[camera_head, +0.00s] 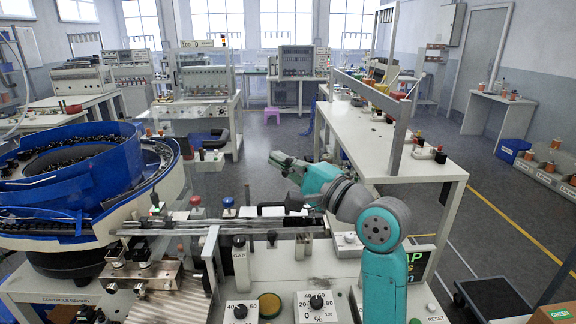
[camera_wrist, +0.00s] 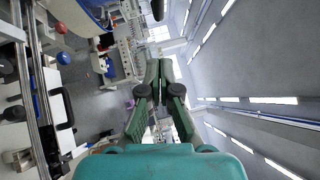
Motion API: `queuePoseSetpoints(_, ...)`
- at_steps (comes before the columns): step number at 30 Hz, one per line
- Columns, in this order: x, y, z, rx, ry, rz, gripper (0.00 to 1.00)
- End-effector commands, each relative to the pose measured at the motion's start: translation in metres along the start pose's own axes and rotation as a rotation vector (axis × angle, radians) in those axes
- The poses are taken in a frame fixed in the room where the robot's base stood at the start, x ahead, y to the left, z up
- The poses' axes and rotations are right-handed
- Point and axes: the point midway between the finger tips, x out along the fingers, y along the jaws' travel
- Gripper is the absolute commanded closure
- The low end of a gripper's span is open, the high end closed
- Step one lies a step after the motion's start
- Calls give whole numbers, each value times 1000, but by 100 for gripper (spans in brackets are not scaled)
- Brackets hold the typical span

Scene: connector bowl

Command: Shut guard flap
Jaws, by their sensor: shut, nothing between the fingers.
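My gripper (camera_head: 279,160), on its teal arm, is raised above and behind the feeder bench and points to the left. Its fingers are together and empty; in the wrist view the fingertips (camera_wrist: 160,64) meet in mid-air. My forearm hides part of that area.
The blue feeder bowl (camera_head: 75,165) with dark parts is at the left. The metal track (camera_head: 200,225) runs right from it. A red knob (camera_head: 195,201) and blue knob (camera_head: 228,202) stand behind the track. A lettered sign (camera_head: 420,262) is partly hidden by my arm.

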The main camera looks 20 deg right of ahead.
Motion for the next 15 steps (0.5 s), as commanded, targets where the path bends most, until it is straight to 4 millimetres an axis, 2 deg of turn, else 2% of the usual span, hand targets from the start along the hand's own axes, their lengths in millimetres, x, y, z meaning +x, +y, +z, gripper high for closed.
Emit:
queuePoseSetpoints(3,24,0,1,0,-2,0,100)
queuePoseSetpoints(11,71,0,2,0,-3,1,100)
queuePoseSetpoints(15,83,-1,18,-1,-2,-1,100)
